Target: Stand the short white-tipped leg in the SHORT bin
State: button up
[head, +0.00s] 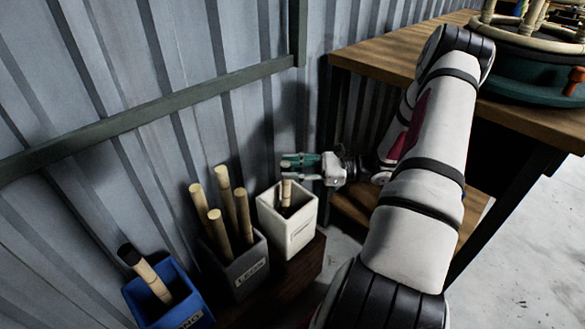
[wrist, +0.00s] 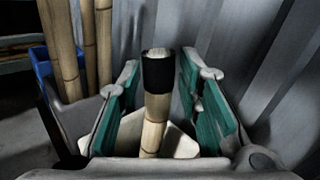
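The short leg (wrist: 154,118) is a pale jointed rattan piece with a black band and a whitish top. In the wrist view it stands near upright between my fingers, with a narrow gap on each side. In the head view the leg (head: 286,192) rises from inside the white bin (head: 302,238); its foot is hidden by the bin walls. The bin's label is too small to read; its pale rim also shows behind the leg in the wrist view (wrist: 184,146). My gripper (head: 289,163), with green finger pads, is open around the leg's upper end, above the bin (wrist: 160,75).
A dark grey bin (head: 243,283) with several long legs (head: 224,190) stands left of the white bin. A blue bin (head: 172,307) holds a black-topped leg (head: 146,275). The corrugated wall (head: 110,75) is close behind; a wooden bench (head: 400,55) is at right.

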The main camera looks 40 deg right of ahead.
jog(key=shift+o, duration=0.3)
jog(key=v, duration=1.2)
dwell(0.8)
